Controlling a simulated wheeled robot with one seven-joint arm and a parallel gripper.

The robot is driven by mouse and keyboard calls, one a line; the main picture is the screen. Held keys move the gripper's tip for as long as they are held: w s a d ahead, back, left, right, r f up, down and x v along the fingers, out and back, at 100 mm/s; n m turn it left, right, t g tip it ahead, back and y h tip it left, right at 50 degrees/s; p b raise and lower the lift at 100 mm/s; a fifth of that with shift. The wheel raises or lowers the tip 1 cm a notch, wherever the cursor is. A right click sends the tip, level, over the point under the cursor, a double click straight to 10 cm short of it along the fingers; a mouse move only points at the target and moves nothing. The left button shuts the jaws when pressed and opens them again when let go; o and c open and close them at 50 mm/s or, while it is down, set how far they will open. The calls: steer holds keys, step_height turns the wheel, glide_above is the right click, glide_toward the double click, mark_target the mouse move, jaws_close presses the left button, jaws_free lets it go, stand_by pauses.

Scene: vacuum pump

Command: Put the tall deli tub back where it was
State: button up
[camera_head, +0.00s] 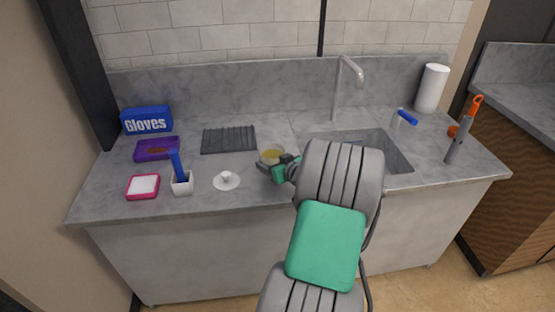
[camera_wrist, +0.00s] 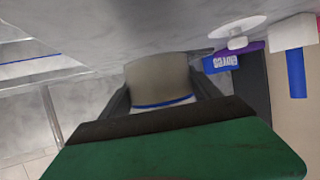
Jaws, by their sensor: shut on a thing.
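The tall deli tub (camera_head: 271,153) is a pale, translucent tub with a yellowish top, near the middle of the counter, left of the sink. My gripper (camera_head: 277,166) is shut on it from the front right. In the wrist view the tub (camera_wrist: 158,76) sits between the two dark fingers of my gripper (camera_wrist: 162,98), and a blue line runs across it. Its lower part is partly hidden by my gripper in the head view. I cannot tell whether it touches the counter.
A white lid with a knob (camera_head: 227,181) lies left of the tub. A dark ribbed mat (camera_head: 229,139) lies behind it. The sink (camera_head: 398,160) is at right.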

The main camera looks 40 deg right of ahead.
steer(key=shift+w+f, duration=0.35)
steer(key=shift+f, duration=1.5)
steer(key=shift+f, duration=0.15)
steer(key=o, duration=1.4)
steer(key=shift+c, duration=0.2)
